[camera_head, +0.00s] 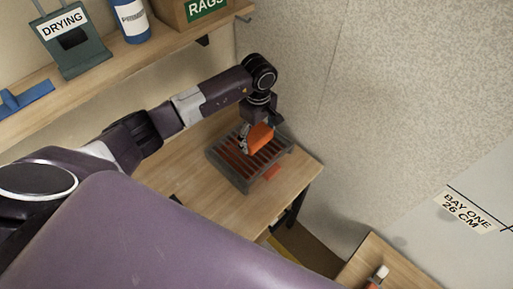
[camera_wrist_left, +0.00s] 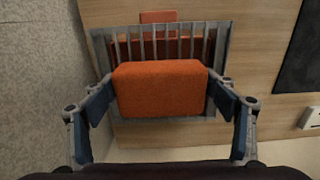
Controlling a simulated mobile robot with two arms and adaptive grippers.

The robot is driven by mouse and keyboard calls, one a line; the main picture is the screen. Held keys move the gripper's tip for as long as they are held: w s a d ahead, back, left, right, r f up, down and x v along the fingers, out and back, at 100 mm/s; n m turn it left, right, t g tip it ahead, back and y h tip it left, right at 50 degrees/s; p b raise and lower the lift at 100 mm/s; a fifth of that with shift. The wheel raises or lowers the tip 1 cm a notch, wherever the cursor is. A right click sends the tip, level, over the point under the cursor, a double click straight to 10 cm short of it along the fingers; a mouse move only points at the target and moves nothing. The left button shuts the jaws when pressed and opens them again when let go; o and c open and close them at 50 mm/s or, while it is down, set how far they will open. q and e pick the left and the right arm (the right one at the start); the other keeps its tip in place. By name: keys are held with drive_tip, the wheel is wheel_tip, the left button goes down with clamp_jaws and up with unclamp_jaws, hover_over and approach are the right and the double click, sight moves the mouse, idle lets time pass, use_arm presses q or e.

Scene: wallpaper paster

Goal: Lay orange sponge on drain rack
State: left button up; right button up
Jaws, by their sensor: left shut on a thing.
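The orange sponge (camera_head: 261,137) is a small block held by my left gripper (camera_head: 251,133). In the left wrist view the sponge (camera_wrist_left: 160,90) sits between the two blue fingertips, which press on its left and right sides. The grey slatted drain rack (camera_head: 240,178) stands on the wooden table, directly below and behind the sponge. In the left wrist view the rack (camera_wrist_left: 223,45) shows behind the sponge, which hides part of its slats. I cannot tell whether the sponge touches the slats. My right gripper is not in view.
A reddish-orange piece shows under the rack, with a tab (camera_head: 272,172) sticking out. The wooden table (camera_head: 240,207) is bare in front. A shelf above holds a DRYING stand (camera_head: 70,42), a blue bottle (camera_head: 131,20) and a RAGS box (camera_head: 190,13). A speckled wall stands behind.

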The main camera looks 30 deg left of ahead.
sight(258, 153)
use_arm(q)
wheel_tip(258, 153, down, 5)
drive_tip(key=b, duration=0.2)
drive_tip(key=shift+s+d+f+b, duration=0.1)
drive_tip(key=shift+s+d+b, duration=0.05)
drive_tip(key=shift+b, duration=0.25)
drive_tip(key=shift+f, duration=0.25)
drive_tip(key=o, duration=1.1)
drive_tip(key=shift+o, duration=0.2)
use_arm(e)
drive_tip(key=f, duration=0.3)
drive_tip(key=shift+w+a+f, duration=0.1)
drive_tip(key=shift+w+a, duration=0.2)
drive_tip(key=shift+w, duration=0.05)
